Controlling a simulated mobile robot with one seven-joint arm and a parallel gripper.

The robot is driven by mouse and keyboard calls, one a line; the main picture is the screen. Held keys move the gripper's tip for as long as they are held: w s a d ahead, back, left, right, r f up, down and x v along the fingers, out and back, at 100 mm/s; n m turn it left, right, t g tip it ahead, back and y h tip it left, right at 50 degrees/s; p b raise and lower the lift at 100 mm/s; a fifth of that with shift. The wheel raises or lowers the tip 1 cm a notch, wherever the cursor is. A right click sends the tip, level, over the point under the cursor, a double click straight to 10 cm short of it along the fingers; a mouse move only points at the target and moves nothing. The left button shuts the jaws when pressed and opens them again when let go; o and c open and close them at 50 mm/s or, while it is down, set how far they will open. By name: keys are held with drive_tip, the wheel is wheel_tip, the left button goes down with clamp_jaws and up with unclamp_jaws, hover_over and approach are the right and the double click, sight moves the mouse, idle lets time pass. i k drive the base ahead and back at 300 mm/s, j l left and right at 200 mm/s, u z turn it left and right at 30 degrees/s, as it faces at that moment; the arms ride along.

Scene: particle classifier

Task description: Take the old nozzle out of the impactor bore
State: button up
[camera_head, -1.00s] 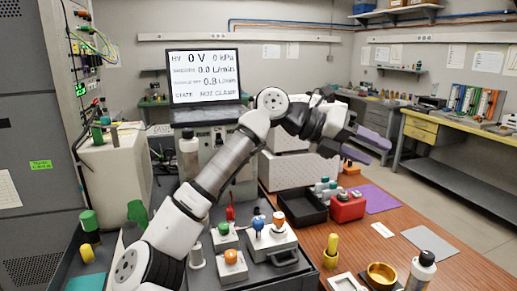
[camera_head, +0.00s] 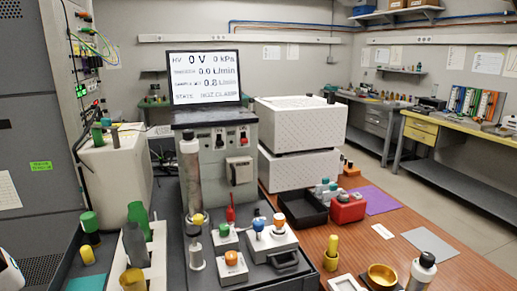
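My gripper is out of view; only a white piece of my arm shows at the lower left edge. A small yellow knob (camera_head: 197,219) sits on top of a short grey upright post (camera_head: 196,251) on the dark bench, below a tall metal cylinder (camera_head: 190,170). This may be the old nozzle in the impactor, but I cannot tell for sure, and no bore opening is visible. Another yellow-topped piece (camera_head: 332,243) stands upright in a brass-coloured holder on the wooden table at the right.
Grey blocks with orange and blue knobs (camera_head: 231,262) stand beside the post. A black tray (camera_head: 303,207), red case (camera_head: 347,207), brass dish (camera_head: 381,276) and capped bottle (camera_head: 421,271) are at the right. Green and grey cylinders (camera_head: 134,243) stand at the left. A screen (camera_head: 204,77) is behind.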

sight(279, 228)
drive_tip(key=i+j, duration=0.1)
drive_tip(key=j, duration=0.3)
drive_tip(key=i+j, duration=0.1)
drive_tip(key=j, duration=0.3)
drive_tip(key=i, duration=0.5)
drive_tip(key=l+z, duration=0.05)
